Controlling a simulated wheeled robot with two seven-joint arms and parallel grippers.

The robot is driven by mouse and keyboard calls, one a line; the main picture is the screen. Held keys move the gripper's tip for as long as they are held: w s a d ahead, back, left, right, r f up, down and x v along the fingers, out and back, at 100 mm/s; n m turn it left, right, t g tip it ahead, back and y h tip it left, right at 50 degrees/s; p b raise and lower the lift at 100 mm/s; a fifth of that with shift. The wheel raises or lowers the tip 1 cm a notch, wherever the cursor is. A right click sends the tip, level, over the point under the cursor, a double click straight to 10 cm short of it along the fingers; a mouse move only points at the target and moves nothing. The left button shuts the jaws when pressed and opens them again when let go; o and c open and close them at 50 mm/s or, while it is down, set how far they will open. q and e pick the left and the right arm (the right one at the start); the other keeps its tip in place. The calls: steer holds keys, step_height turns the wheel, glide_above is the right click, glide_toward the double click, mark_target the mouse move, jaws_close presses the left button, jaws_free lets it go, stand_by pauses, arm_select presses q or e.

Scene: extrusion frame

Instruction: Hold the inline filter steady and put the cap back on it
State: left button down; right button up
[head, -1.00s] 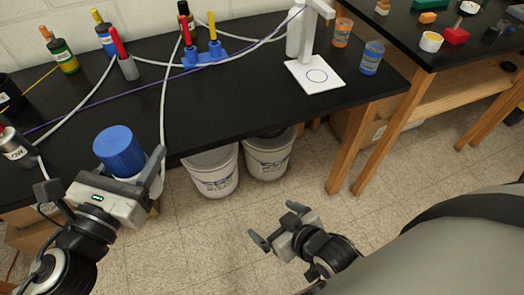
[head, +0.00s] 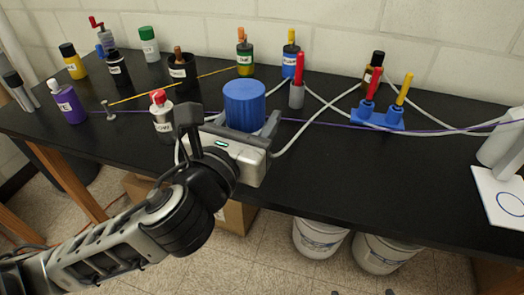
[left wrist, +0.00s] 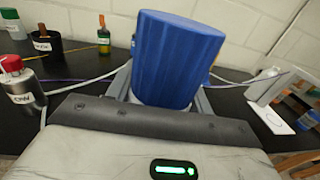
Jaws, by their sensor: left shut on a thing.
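A ribbed blue cylinder (head: 245,105) stands upright in my left gripper (head: 240,130), above the front of the black bench. I cannot tell whether it is the inline filter or its cap. It also shows in the left wrist view (left wrist: 177,62), with the jaws on both sides of it. A grey rim shows under it; the rest below is hidden by my gripper. White hoses run near it on both sides. At the bottom edge of the head view, only the dark fingertips of my right gripper (head: 365,292) show, apart, over the floor.
A red-capped can (head: 163,120) stands close left of my left gripper on the black bench (head: 330,190). Several bottles stand behind. A blue holder (head: 378,117) with red and yellow sticks stands at right. White buckets (head: 318,238) stand below.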

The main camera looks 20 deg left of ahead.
arm_select(q)
steer(key=shift+w+a, duration=0.1)
steer(key=shift+a, duration=0.1)
steer(key=shift+r+y, duration=0.1)
steer(key=shift+y, duration=0.3)
steer(key=shift+s, duration=0.2)
steer(key=shift+w, duration=0.1)
steer(key=w+a+f+b, duration=0.2)
steer(key=w+a+f, duration=0.1)
steer(key=w+f, duration=0.6)
steer(key=w, duration=0.4)
arm_select(e)
steer(key=shift+a+f, duration=0.25)
arm_select(q)
steer(key=shift+f, duration=0.2)
